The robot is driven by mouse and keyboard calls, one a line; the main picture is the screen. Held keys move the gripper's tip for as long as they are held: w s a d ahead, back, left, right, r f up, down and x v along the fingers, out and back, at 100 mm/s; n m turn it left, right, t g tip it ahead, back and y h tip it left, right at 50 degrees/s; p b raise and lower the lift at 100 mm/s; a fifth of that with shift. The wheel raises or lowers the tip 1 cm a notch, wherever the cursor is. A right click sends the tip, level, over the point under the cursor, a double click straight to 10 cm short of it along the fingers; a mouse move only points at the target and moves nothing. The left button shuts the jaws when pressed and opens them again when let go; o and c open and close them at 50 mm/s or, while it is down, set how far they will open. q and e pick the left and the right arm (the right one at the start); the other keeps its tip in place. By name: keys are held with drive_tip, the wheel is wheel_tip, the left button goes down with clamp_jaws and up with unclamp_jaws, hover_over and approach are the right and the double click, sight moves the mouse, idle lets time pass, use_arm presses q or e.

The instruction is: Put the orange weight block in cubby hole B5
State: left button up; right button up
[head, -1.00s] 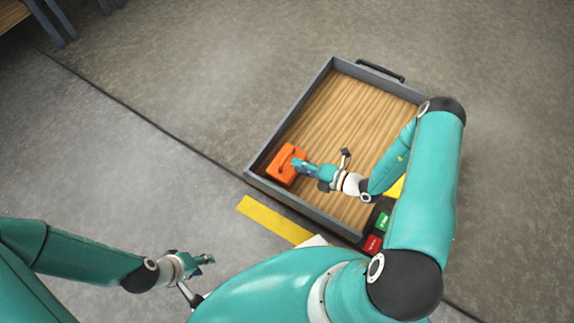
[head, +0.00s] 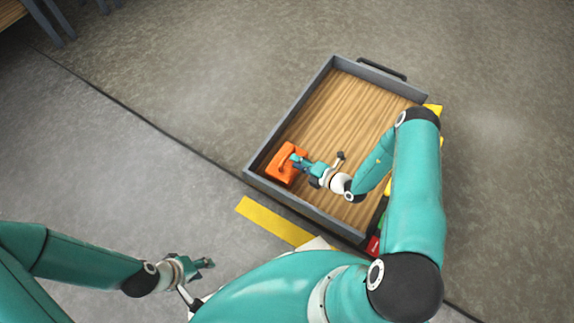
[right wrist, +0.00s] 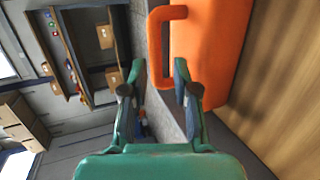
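The orange weight block (head: 285,163) lies in the left corner of a wood-floored tray. In the right wrist view the block (right wrist: 211,45) fills the upper middle, with its handle (right wrist: 155,48) on the left side. My right gripper (head: 300,162) is at the block. In the right wrist view its two open fingers (right wrist: 160,78) stand on either side of the handle bar, with a small gap. My left gripper (head: 205,263) hangs over the floor at lower left, away from the block; its opening is too small to judge. Cubby hole B5 cannot be made out.
The tray (head: 290,116) has grey walls and a black handle (head: 381,69) at the far side. A yellow strip (head: 272,221) lies by its near edge. A shelf unit (right wrist: 90,52) with small boxes shows in the right wrist view. Floor left of the tray is clear.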

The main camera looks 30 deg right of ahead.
sight(287, 154)
drive_tip(key=b+x, duration=0.2)
drive_tip(key=x, duration=0.2)
drive_tip(key=shift+w+a, duration=0.15)
drive_tip(key=shift+w, duration=0.15)
drive_tip(key=shift+w+a, duration=0.15)
drive_tip(key=shift+w, duration=0.25)
clamp_jaws()
